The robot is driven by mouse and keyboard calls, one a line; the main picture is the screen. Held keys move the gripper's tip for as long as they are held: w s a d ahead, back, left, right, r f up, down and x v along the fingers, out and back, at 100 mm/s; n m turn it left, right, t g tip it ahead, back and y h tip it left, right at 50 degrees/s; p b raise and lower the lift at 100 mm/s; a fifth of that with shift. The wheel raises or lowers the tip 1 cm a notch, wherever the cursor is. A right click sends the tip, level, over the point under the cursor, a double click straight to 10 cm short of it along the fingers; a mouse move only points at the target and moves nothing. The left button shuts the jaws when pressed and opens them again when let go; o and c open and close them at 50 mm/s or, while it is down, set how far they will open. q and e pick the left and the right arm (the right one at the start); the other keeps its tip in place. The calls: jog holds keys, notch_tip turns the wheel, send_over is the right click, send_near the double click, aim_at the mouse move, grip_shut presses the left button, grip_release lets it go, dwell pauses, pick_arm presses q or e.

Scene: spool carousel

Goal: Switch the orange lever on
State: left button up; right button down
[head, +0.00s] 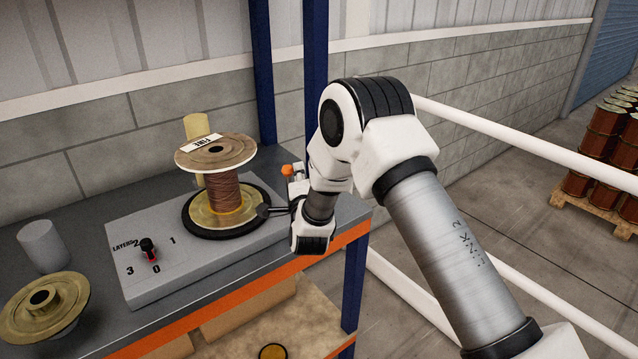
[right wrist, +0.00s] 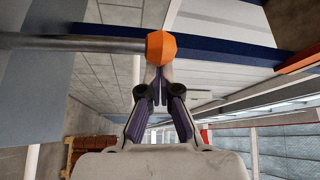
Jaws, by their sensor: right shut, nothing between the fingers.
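The orange lever's knob (head: 288,170) shows at the back right of the grey unit, beside the spool turntable. In the right wrist view the orange knob (right wrist: 161,46) sits on the end of a grey rod (right wrist: 85,42). My right gripper (right wrist: 158,76) is shut and empty, with its fingertips right by the knob. Whether they touch it is unclear. In the head view my right gripper (head: 296,180) is beside the knob, partly hidden by my wrist. The lower part of the lever is hidden there. My left gripper is not in view.
A wire spool (head: 223,190) stands on the turntable of the grey unit (head: 185,265), left of my right gripper. A black-and-red selector (head: 148,250) is at the unit's front left. An empty spool (head: 42,312) and a grey cylinder (head: 42,245) are at the left. A blue post (head: 313,65) rises behind.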

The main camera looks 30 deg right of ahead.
jog(key=shift+a+f+n+t+b, duration=0.1)
jog(key=shift+a+n+t+b, duration=0.4)
jog(key=shift+a+n+b, duration=0.7)
jog(key=shift+s+a, duration=0.15)
